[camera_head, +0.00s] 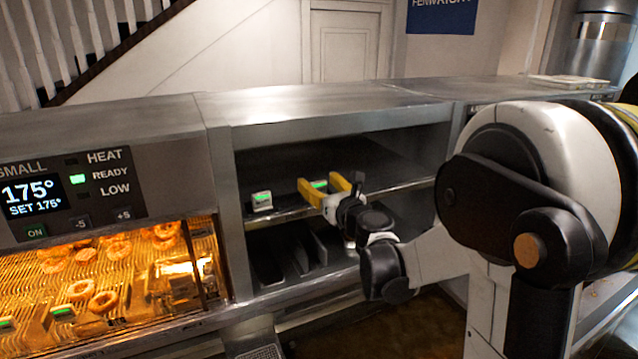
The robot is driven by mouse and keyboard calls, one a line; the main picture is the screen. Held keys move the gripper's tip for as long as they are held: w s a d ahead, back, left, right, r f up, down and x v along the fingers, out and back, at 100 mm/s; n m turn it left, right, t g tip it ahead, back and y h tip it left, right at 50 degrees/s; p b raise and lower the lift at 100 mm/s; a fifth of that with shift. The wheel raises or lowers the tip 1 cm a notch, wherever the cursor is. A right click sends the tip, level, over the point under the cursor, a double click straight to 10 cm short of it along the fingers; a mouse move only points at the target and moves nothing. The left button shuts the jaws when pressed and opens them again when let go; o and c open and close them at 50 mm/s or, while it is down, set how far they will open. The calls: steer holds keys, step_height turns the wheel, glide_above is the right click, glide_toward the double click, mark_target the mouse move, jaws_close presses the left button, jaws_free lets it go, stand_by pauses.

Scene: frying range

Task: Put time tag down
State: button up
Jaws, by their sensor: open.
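A small time tag (319,185) with a green face is on the upper shelf of the open metal cabinet. My gripper (325,185) has its two yellow fingers spread, one on each side of this tag. Whether a finger touches the tag cannot be told. A second, similar time tag (262,200), pale with a green display, stands on the same shelf to the left of my gripper. The lower part of the tag between my fingers is hidden by the gripper.
The upper shelf (400,186) has free room to the right. Dark upright dividers stand on the level below. At left, a lit fryer (150,265) holds rings and more green-faced tags, under a control panel (75,192) reading 175°. A steel counter top (310,103) overhangs the shelf.

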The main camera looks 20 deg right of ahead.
steer(key=s+d+r+m+g+h+b, duration=0.1)
steer(key=s+m+h, duration=0.2)
steer(key=s+m, duration=0.65)
steer(key=s+r+m+g+h, duration=0.1)
steer(key=s+r+m+h, duration=0.15)
steer(key=s+m, duration=0.65)
steer(key=s+a+f+m+g+y, duration=0.5)
steer(key=s+a+f+m+g, duration=0.4)
steer(key=s+a+f+m, duration=0.6)
steer(key=shift+f+m, duration=0.3)
steer(key=shift+m, duration=0.95)
steer(key=shift+f+y, duration=0.1)
steer(key=shift+y, duration=0.15)
